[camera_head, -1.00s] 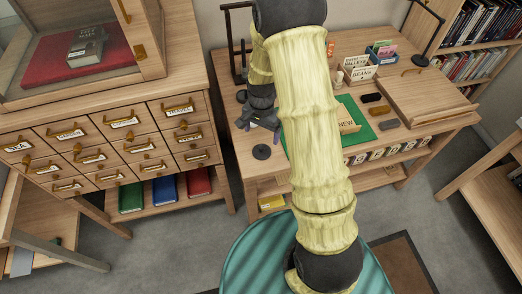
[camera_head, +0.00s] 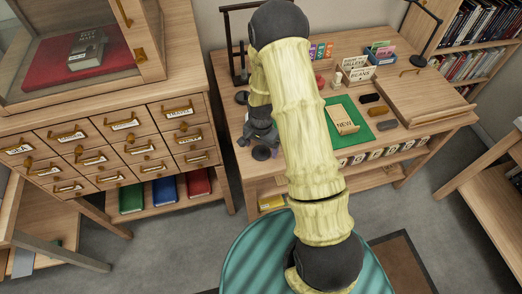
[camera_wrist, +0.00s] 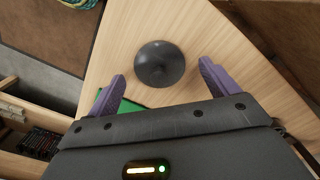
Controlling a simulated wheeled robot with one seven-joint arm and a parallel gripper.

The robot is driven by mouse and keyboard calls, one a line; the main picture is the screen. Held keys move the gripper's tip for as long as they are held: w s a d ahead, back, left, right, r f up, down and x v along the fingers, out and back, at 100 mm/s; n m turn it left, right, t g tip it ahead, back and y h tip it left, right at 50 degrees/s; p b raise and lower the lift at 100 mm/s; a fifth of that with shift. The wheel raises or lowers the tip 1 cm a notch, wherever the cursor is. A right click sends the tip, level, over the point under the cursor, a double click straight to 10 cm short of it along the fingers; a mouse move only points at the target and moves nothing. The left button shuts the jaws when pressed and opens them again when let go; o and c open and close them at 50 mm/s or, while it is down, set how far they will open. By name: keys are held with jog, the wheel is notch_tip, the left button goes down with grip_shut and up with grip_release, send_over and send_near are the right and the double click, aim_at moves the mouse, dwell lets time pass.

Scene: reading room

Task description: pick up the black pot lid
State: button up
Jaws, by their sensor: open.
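The black pot lid (camera_wrist: 160,64) is a round dark disc with a small knob, lying on the wooden table near its edge. It shows in the wrist view between and a little beyond the fingertips. In the head view the lid (camera_head: 261,153) is at the table's left front, partly beside my gripper. My gripper (camera_wrist: 160,75) has two purple fingers spread wide, with nothing between them touching the lid. In the head view my gripper (camera_head: 262,138) is just above the table at the lid, its fingers hard to make out.
A green mat (camera_head: 362,132) with a box marked NEW (camera_head: 342,117) lies to the right. A drawer cabinet (camera_head: 120,140) stands left of the table, with a gap between.

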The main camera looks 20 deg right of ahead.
jog(key=shift+f, duration=0.45)
jog(key=shift+c, duration=0.5)
jog(key=c, duration=1)
